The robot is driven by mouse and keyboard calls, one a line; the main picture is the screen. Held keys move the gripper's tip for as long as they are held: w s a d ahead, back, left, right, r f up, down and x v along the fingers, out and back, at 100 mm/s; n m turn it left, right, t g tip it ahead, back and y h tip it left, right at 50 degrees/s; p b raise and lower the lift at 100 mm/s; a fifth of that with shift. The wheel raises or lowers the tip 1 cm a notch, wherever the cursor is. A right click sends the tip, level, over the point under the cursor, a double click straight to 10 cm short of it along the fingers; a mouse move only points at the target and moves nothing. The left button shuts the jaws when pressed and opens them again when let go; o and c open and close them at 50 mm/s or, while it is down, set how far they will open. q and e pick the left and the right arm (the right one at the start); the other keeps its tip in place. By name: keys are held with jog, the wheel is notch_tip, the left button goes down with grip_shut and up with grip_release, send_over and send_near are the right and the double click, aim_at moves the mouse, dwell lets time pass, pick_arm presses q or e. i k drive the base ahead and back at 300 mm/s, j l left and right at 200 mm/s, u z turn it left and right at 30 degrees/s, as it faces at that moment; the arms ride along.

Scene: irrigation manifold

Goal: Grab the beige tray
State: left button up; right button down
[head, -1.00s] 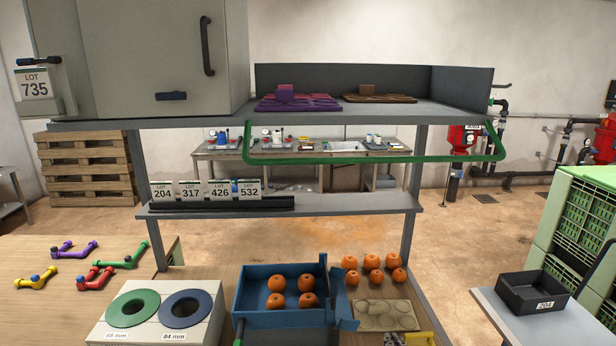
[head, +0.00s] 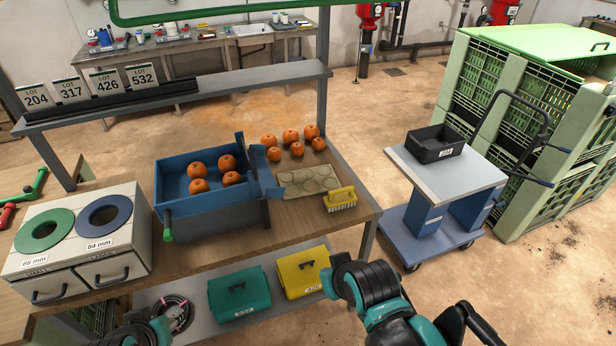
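The beige tray (head: 309,181) is a flat moulded tray with round hollows. It lies on the wooden table (head: 345,178) between the blue bin (head: 184,215) and the yellow brush (head: 341,198). Its hollows look empty, and a blue flap of the bin sits close by its left edge. Parts of my two arms show at the bottom of the head view, below and in front of the table. No fingertips of either gripper can be made out, and nothing of mine touches the tray.
Several oranges (head: 291,137) lie just behind the tray, and more sit in the blue bin. A sizing box with green and blue rings (head: 42,229) stands at left. A teal case (head: 239,294) and yellow case (head: 303,272) are on the lower shelf. A cart carries a black crate (head: 435,144) at right.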

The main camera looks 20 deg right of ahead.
aim_at(305, 182)
jog(key=i+l+z, duration=0.15)
jog(key=i+l, duration=0.2)
jog(key=l, duration=0.25)
jog(key=i+l+z, duration=0.15)
jog(key=i+l, duration=0.25)
jog(key=l, duration=0.2)
jog(key=i+l+z, duration=0.1)
jog(key=i+l, duration=0.3)
jog(key=l, duration=0.15)
